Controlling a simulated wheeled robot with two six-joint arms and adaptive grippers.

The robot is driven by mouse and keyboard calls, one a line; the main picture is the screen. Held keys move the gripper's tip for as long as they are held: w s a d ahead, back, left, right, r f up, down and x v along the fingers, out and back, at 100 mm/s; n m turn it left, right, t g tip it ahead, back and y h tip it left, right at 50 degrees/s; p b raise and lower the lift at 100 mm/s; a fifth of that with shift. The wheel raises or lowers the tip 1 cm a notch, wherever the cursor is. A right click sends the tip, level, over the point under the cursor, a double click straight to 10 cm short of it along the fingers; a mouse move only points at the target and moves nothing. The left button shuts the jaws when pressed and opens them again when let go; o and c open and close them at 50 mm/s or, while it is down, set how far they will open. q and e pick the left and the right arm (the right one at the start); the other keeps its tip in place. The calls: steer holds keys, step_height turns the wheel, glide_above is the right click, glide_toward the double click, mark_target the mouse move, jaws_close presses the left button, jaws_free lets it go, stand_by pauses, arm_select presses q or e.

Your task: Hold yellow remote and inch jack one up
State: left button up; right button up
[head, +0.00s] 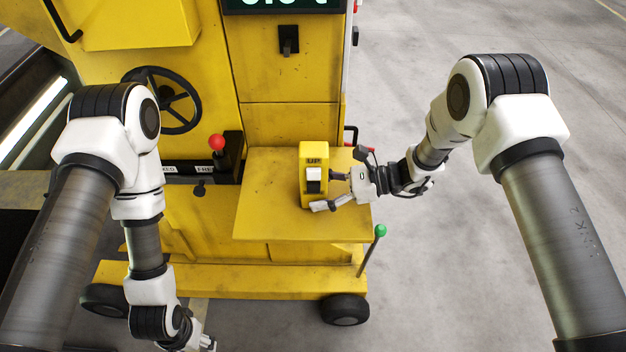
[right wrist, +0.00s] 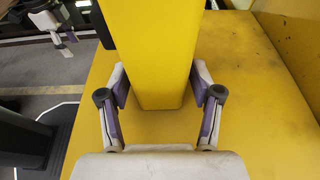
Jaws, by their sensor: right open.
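The yellow remote (head: 313,192) stands upright on the yellow shelf (head: 265,215) of the jack. It has an "UP" label and a pale button on its front. My right gripper (head: 334,182) is open at the remote's right side. In the right wrist view my right gripper (right wrist: 160,85) has one finger on each side of the remote (right wrist: 157,50), with small gaps showing. My left gripper (head: 204,342) hangs low at the bottom edge, partly cut off, and its jaw state is unclear. The large yellow jack (head: 290,125) fills the upper middle.
The jack carries a black handwheel (head: 175,100), a red-knobbed lever (head: 217,143) and a green-knobbed lever (head: 379,232). A display (head: 285,4) at the top is cut off, its reading only partly visible. Open grey floor (head: 430,290) lies to the right.

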steer(key=shift+a, duration=0.15)
steer(key=c, duration=0.9)
steer(key=shift+o, duration=0.2)
stand_by(1.4)
arm_select(q)
jaws_close()
